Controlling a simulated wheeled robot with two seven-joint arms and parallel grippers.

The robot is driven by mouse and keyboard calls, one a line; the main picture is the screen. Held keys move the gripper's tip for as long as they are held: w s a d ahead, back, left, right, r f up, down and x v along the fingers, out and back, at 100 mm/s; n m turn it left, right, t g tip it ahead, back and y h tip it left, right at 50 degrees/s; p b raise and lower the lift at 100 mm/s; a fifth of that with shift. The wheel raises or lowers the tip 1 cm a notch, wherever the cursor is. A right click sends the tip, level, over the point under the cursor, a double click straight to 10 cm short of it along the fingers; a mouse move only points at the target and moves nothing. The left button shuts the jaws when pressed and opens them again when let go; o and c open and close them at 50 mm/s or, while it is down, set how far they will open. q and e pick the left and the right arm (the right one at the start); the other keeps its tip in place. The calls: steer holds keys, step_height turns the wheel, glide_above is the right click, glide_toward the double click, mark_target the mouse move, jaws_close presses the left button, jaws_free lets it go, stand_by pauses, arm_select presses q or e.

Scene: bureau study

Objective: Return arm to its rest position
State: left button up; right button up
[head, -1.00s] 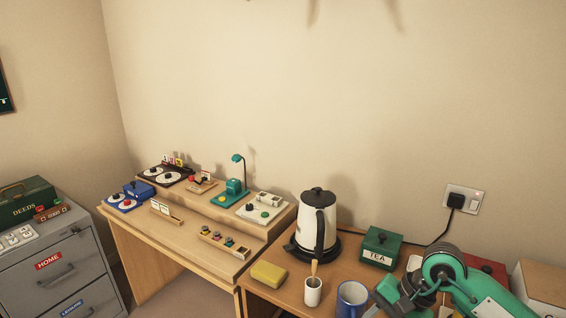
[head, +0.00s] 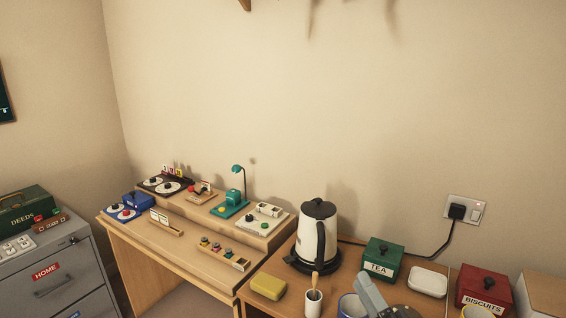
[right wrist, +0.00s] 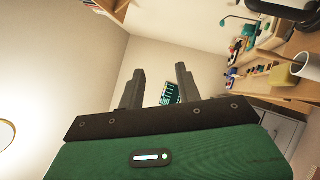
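My right gripper (right wrist: 160,72) is in its own wrist view with its two dark fingers apart and nothing between them. In the head view only a grey part of my right arm's end (head: 372,296) shows at the bottom edge, in front of the tea tin. The rest of that arm is cut off below the picture. My left gripper and arm are not in view.
Beside my right arm stand a kettle (head: 317,232), a green tea tin (head: 382,262), a white cup (head: 312,303), a blue mug (head: 350,306) and a red biscuit tin (head: 483,288). A wooden desk (head: 190,252) and grey cabinet (head: 75,296) stand to the left.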

steer(key=s+d+f+m+g+h, duration=0.3)
steer(key=d+f+m+g+h, duration=0.15)
steer(key=f+m, duration=0.45)
steer(key=s+d+f+m+g+h, duration=0.35)
steer(key=f+m+h, duration=0.25)
steer(key=f+m, duration=0.25)
steer(key=s+f+m+g+y, duration=0.1)
steer(key=s+f+m+g, duration=0.2)
steer(key=s+f+g, duration=0.45)
steer(key=s+f+m+g, duration=0.2)
steer(key=s+f+m, duration=0.25)
steer(key=s, duration=0.55)
step_height(320, 180, down, 29)
steer(key=n+p, duration=0.1)
steer(key=p, duration=0.2)
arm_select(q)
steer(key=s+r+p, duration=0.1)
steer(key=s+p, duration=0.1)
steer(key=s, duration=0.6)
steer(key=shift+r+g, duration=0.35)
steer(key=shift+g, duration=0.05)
arm_select(e)
steer(key=s+d+f+g, duration=0.2)
steer(key=s+d+f, duration=0.1)
steer(key=s+f, duration=1.3)
steer(key=s, duration=0.3)
steer(key=shift+f, duration=0.15)
